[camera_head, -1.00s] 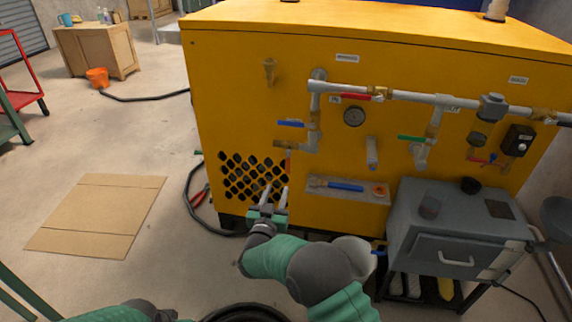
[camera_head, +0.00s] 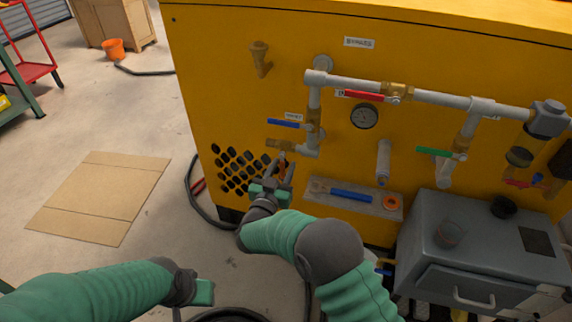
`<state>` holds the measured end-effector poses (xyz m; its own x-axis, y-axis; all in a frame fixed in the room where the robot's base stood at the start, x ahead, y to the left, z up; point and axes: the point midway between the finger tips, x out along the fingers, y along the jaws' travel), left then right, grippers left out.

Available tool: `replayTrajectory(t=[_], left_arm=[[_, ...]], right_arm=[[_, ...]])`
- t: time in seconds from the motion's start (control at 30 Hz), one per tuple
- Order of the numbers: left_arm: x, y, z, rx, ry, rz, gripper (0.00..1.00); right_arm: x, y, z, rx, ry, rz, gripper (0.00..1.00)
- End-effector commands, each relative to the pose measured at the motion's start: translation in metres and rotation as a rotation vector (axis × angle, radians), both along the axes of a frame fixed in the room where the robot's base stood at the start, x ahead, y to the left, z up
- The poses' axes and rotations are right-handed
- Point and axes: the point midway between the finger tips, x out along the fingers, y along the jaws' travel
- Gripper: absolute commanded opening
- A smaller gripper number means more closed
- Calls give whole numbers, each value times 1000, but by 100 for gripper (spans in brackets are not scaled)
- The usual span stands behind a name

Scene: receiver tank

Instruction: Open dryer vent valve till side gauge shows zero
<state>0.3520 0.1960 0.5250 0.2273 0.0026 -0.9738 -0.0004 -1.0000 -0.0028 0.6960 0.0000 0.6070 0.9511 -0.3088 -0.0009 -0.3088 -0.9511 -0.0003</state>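A yellow machine panel (camera_head: 400,45) carries grey pipes and several valves. A round gauge (camera_head: 364,116) sits under the upper pipe; its needle is too small to read. A blue-handled valve (camera_head: 284,124) is on the left vertical pipe, with a brass valve (camera_head: 282,145) with a small orange handle below it. A red-handled valve (camera_head: 362,96) and a green-handled valve (camera_head: 435,152) are to the right. Which is the dryer vent valve cannot be told. My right gripper (camera_head: 281,165) is open just below the brass valve; contact is unclear. My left gripper (camera_head: 202,292) is low at left, its fingers not clearly visible.
A ledge (camera_head: 312,192) with a blue bar (camera_head: 350,195) is right of my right gripper. A grey box (camera_head: 440,232) stands at lower right. A black hose lies beside the machine. Cardboard (camera_head: 95,200) lies on open floor at left.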

Motion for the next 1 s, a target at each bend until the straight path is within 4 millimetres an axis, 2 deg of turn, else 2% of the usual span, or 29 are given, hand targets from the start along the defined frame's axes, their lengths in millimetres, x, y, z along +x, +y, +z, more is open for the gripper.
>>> replayTrajectory(t=[0.1,0.37,1.0], left_arm=[[0,0,0,0,0,1,36],[0,0,0,0,0,0,36],[0,0,0,0,0,0,36]], right_arm=[[0,-1,0,1,1,0,35],[1,-2,0,3,0,0,1],[1,-1,0,2,-1,1,0]])
